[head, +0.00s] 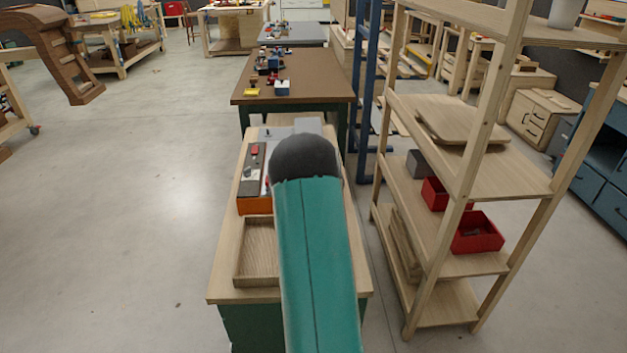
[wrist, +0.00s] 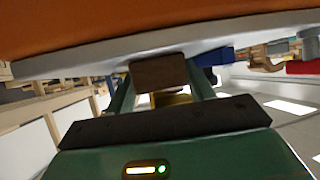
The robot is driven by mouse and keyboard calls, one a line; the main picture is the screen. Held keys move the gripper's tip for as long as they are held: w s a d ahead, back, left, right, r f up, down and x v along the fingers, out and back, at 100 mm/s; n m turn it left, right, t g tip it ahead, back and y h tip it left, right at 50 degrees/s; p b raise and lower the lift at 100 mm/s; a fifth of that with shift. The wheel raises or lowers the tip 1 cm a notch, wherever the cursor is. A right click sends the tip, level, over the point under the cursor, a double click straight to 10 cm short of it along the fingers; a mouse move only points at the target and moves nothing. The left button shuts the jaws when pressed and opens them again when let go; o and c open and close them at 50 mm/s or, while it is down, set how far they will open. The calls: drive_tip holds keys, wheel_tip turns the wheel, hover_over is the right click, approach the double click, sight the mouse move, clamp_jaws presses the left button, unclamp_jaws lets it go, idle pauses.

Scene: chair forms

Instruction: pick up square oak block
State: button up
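A small dark brown block (wrist: 158,73), likely the square oak block, shows in the wrist view. My gripper (wrist: 160,84) has its two greenish fingers apart, one at each side of the block's near end. I cannot tell whether they touch it. In the head view my teal arm with its dark rounded joint reaches over the wooden-topped bench (head: 226,273) and hides the gripper. The block cannot be made out in the head view.
A shallow wooden tray (head: 257,280) and an orange-fronted box (head: 254,205) are on the bench. A large orange surface (wrist: 150,25) with a pale edge fills the top of the wrist view. A wooden shelf rack (head: 452,184) stands close on the right; open floor lies left.

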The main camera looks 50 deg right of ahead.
drive_tip(key=c, duration=0.6)
drive_tip(key=shift+r, duration=0.1)
